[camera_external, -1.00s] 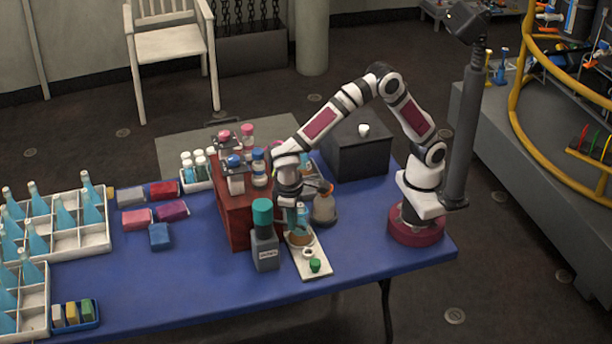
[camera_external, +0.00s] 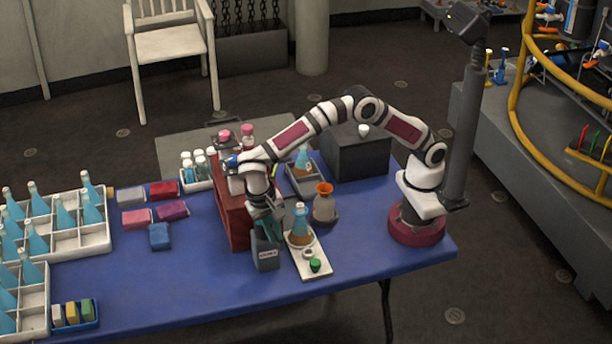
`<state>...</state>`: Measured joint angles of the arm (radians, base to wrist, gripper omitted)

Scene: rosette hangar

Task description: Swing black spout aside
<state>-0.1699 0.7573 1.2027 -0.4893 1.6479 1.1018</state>
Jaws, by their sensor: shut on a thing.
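My gripper (camera_external: 267,226) points down over the grey labelled container (camera_external: 266,257) at the front of the blue table. It is shut on the container's teal cap (camera_external: 272,228), which is mostly hidden behind the fingers. The container stands upright. I cannot make out a black spout in this view; my gripper and forearm cover part of this area.
A red rack (camera_external: 233,218) stands close on the left.

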